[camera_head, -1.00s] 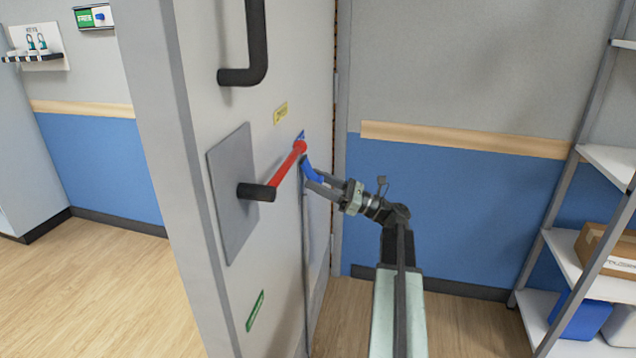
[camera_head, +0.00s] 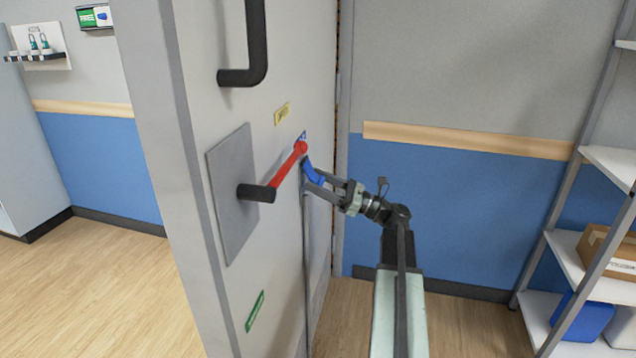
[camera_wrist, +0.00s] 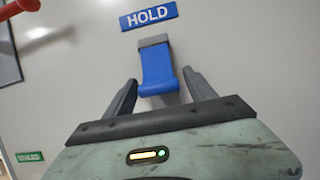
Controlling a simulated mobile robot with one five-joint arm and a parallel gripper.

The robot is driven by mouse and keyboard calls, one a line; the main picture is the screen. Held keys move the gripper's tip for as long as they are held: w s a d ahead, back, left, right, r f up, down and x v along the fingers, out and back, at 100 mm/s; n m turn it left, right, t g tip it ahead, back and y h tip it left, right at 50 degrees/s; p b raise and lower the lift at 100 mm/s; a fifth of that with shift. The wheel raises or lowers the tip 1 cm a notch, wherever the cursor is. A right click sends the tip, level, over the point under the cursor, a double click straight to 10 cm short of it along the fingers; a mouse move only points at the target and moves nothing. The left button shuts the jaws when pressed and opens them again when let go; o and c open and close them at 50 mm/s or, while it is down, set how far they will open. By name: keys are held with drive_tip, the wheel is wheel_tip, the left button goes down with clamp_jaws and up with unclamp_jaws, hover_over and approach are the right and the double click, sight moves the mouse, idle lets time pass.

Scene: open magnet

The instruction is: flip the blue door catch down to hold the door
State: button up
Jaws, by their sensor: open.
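The blue door catch (camera_wrist: 157,68) is on the pale door, just below a blue HOLD label (camera_wrist: 148,16) in the wrist view. It slopes out from the door and its lower end lies between my fingers. In the head view the catch (camera_head: 314,174) shows beside the red lever, partly hidden. My gripper (camera_wrist: 160,92) is open, with one finger on each side of the catch. In the head view my gripper (camera_head: 317,184) reaches the catch from the right. I cannot tell whether a finger touches it.
A red lever (camera_head: 288,166) with a black grip sticks out from the door (camera_head: 290,240), close to the catch's left. A black handle (camera_head: 257,45) is above. Metal shelves (camera_head: 600,160) with a cardboard box (camera_head: 606,252) stand at the right. The floor at the left is clear.

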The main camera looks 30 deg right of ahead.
drive_tip(key=b+v, duration=0.3)
drive_tip(key=v, duration=0.5)
drive_tip(key=shift+r+n, duration=0.1)
drive_tip(key=shift+n, duration=0.2)
drive_tip(key=c, duration=0.8)
drive_tip(key=shift+a+n, duration=0.15)
drive_tip(key=shift+n, duration=1.05)
drive_tip(key=c, duration=0.5)
drive_tip(key=n, duration=0.2)
drive_tip(key=n+g, duration=0.1)
drive_tip(key=shift+s+a+f+n, duration=0.1)
drive_tip(key=shift+a+f+n, duration=0.15)
drive_tip(key=shift+f+n, duration=0.1)
clamp_jaws()
drive_tip(key=s+d+n+h+p, duration=0.2)
drive_tip(key=s+d+n+p, duration=0.2)
drive_tip(key=s+d+n, duration=0.55)
drive_tip(key=w+a+r+n+p, duration=0.1)
drive_tip(key=w+a+r+p, duration=0.1)
drive_tip(key=w+a, duration=0.8)
drive_tip(key=shift+w+a+r+n, duration=0.3)
drive_tip(key=shift+w+a+r, duration=0.05)
drive_tip(key=shift+w, duration=0.45)
